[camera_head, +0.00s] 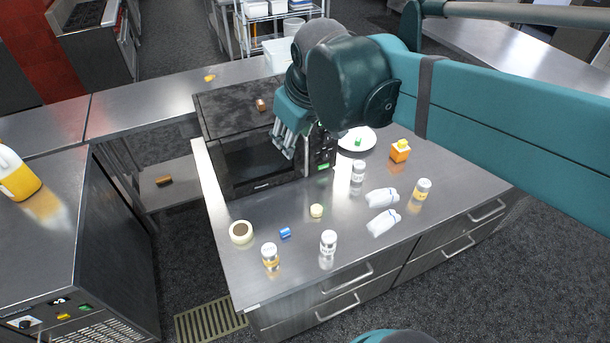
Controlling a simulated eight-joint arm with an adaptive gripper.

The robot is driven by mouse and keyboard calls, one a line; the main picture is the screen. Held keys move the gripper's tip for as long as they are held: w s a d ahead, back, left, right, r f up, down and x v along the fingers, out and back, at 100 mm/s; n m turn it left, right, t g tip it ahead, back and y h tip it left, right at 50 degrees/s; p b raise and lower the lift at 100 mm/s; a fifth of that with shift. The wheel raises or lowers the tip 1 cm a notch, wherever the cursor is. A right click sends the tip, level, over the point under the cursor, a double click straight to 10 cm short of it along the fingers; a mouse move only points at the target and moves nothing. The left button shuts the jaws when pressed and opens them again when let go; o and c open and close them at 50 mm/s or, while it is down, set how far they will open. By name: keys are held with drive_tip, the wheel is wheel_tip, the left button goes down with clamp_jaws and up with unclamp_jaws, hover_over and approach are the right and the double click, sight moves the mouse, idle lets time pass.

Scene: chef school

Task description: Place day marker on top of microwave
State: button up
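The black microwave (228,104) stands at the back left of the steel counter, its door facing the front. A small brown item (261,105) lies on its top. My gripper (284,143) points down in front of the microwave's door, near the control panel. I cannot tell whether its fingers are open or shut, and no object shows between them. I cannot tell for certain which item is the day marker. A small blue item (285,232) and a cream roll with a dark centre (241,232) lie on the counter in front of the microwave.
Several shakers, including one at the front (328,243), stand on the counter (300,262). White bottles (382,222) lie nearby. Much of the microwave top is clear.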

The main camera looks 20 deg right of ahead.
drive_tip(key=s+f+m+t, duration=0.1)
drive_tip(key=s+f+m, duration=0.3)
drive_tip(key=s+f, duration=0.3)
drive_tip(key=shift+s+a+t, duration=0.15)
drive_tip(key=shift+s+t, duration=0.25)
drive_tip(key=shift+s, duration=0.85)
